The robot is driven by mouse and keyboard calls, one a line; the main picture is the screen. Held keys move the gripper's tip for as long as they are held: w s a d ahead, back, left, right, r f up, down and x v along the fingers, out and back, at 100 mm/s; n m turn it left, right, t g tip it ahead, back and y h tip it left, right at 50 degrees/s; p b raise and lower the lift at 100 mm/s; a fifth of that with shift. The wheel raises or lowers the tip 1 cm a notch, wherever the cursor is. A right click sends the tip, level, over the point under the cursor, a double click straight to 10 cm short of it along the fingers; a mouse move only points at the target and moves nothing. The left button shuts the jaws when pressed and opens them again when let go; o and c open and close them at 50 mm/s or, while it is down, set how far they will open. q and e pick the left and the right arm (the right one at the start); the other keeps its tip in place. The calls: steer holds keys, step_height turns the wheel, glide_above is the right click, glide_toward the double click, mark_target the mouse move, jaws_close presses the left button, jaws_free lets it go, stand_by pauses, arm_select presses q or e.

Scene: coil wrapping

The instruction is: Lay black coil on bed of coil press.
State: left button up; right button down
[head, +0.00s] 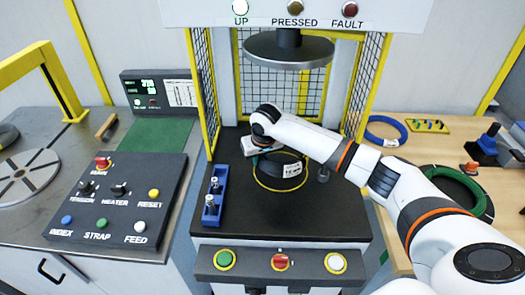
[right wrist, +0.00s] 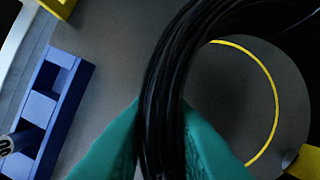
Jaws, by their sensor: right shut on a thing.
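The black coil (head: 280,178) with a white label is over the bed (head: 340,212) of the coil press, largely within the yellow ring marking (head: 258,184). My right gripper (head: 258,156) reaches in from the right and is shut on the coil's far-left side. In the right wrist view, the black coil (right wrist: 165,75) passes between the teal fingers (right wrist: 160,120). There it covers part of the yellow ring (right wrist: 277,100). I cannot tell whether the coil touches the bed. The round press plate (head: 288,48) is raised above. My left gripper is not in view.
A blue holder (head: 215,197) stands on the bed's left side. Yellow guard frames (head: 203,90) flank the press. The UP lamp (head: 240,8) is lit. A blue coil (head: 386,130) and a green-black coil (head: 455,190) lie on the right table. Press buttons (head: 281,262) sit in front.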

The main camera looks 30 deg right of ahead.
mark_target(260, 177)
steer(key=shift+w+f, duration=0.1)
steer(key=shift+f, duration=2.15)
steer(key=c, duration=1.7)
jaws_free()
steer(key=shift+f, duration=0.2)
steer(key=o, duration=0.4)
steer(key=shift+c, duration=0.2)
steer(key=shift+o, duration=0.2)
steer(key=shift+s+r, duration=0.1)
steer(key=shift+s, duration=0.1)
steer(key=v, duration=1.2)
